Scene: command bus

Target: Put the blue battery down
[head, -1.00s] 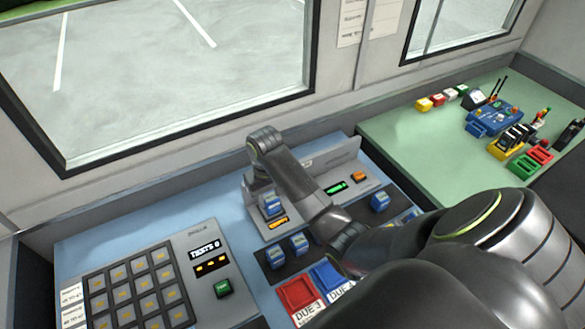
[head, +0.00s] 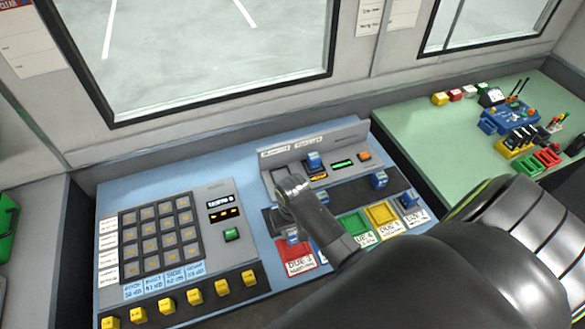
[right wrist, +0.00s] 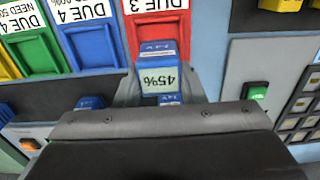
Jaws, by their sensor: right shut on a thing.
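My right gripper (head: 288,205) is in front of the charger panel, just behind the red tray (head: 297,256). In the right wrist view the gripper (right wrist: 160,92) is shut on a blue battery (right wrist: 160,80) with a white "45%" label. The battery stands out against the red "DUE 3" tray (right wrist: 160,30); whether its lower end touches anything cannot be told. In the head view my arm partly hides this area. Another blue battery (head: 313,160) is in the charger panel (head: 345,143). More blue batteries (head: 379,180) are on or by the dark strip. My left gripper is not in view.
A green tray (head: 354,224) and a yellow tray (head: 382,214) are right of the red one. A keypad (head: 160,228) with a green button (head: 231,234) is on the left. A green table (head: 425,125) with several small items is at right. Blue panel behind the keypad is clear.

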